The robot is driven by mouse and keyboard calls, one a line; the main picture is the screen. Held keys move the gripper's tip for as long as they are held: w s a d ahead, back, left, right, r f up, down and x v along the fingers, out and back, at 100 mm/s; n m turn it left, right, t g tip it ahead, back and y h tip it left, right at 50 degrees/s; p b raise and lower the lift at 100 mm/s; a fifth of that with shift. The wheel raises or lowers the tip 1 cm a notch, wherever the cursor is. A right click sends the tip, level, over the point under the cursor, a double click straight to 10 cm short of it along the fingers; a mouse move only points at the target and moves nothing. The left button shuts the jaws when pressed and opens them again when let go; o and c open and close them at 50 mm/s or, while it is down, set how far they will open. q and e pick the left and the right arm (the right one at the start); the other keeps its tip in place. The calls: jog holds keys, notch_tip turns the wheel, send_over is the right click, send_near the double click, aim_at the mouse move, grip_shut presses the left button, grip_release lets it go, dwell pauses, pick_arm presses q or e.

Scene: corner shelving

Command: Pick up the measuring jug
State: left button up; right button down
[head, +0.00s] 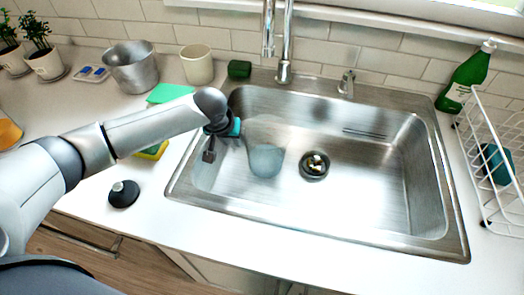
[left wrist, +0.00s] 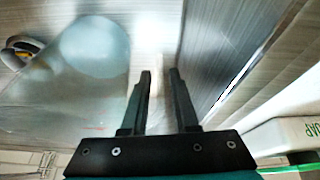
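The measuring jug (head: 266,160) is a clear, faintly bluish vessel in the left part of the sink. Its see-through walls are hard to make out, and I cannot tell for sure how it stands. In the left wrist view the jug (left wrist: 60,85) fills the left side, with a pale round end and faint red marks. My left gripper (head: 209,155) points down inside the sink's left edge, just left of the jug. In the wrist view its two dark fingers (left wrist: 160,75) are apart, with nothing clearly held between them. My right gripper is not in view.
The steel sink (head: 400,205) has a drain (head: 314,165) and a tap (head: 284,70). A yellow-green sponge (head: 152,150) and a dark stopper (head: 123,193) lie left of it. A white dish rack (head: 500,190) and green bottle (head: 466,76) stand right.

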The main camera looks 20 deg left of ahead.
pick_arm(q)
jog(key=shift+w+f, duration=0.15)
jog(key=shift+f, duration=0.25)
grip_shut()
dwell(1.2)
